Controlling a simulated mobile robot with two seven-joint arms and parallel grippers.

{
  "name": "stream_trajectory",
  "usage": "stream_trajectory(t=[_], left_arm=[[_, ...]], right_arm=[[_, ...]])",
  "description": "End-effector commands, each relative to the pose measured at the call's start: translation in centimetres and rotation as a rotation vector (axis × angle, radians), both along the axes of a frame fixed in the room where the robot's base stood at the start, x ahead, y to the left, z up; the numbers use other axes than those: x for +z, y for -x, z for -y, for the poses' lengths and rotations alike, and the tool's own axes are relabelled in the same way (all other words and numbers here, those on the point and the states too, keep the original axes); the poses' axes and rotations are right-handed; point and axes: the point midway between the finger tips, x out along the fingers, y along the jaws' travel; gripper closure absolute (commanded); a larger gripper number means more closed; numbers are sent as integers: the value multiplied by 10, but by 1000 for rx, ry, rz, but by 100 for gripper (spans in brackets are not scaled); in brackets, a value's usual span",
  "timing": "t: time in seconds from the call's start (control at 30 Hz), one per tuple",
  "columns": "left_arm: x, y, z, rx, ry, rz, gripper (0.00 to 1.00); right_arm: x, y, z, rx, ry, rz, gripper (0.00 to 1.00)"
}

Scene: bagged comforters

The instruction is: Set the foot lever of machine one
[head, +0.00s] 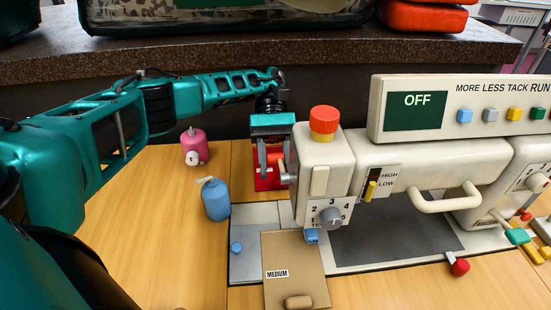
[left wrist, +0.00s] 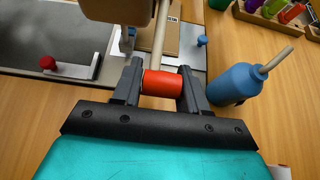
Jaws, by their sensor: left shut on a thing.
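Machine one, a cream sewing machine (head: 325,165), stands on the wooden table; its display reads OFF. The foot lever (left wrist: 161,84) is a thin rod with an orange-red cylindrical knob, and it also shows in the head view (head: 277,160) at the machine's left end. My left gripper (head: 273,163) has its two fingers on either side of the knob and is shut on it, which the left wrist view (left wrist: 163,88) shows clearly. In the head view the fingers partly hide the lever. My right gripper is in neither view.
A blue bottle (head: 215,199) and a pink bottle (head: 195,147) stand left of the machine, near my left arm. A brown MEDIUM plate (head: 295,260) lies at the front. A dark shelf (head: 200,50) with bagged items runs behind. The table's front left is clear.

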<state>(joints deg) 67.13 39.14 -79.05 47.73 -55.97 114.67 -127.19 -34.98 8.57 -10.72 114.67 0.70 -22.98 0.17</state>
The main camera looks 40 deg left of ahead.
Motion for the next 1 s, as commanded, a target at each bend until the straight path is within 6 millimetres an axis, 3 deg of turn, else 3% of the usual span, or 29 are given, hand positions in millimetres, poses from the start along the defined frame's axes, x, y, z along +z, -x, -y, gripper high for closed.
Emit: stream_trajectory(t=[0.63, 0.67, 0.87, 1.0], left_arm=[[-4, 2, 1, -2, 25, -34, 100], [-4, 2, 1, -2, 25, -34, 56], [-4, 2, 1, -3, 25, -32, 37], [-3, 2, 1, -2, 25, -31, 36]], right_arm=[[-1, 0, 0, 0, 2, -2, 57], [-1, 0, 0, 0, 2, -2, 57], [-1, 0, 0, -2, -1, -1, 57], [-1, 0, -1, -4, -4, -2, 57]])
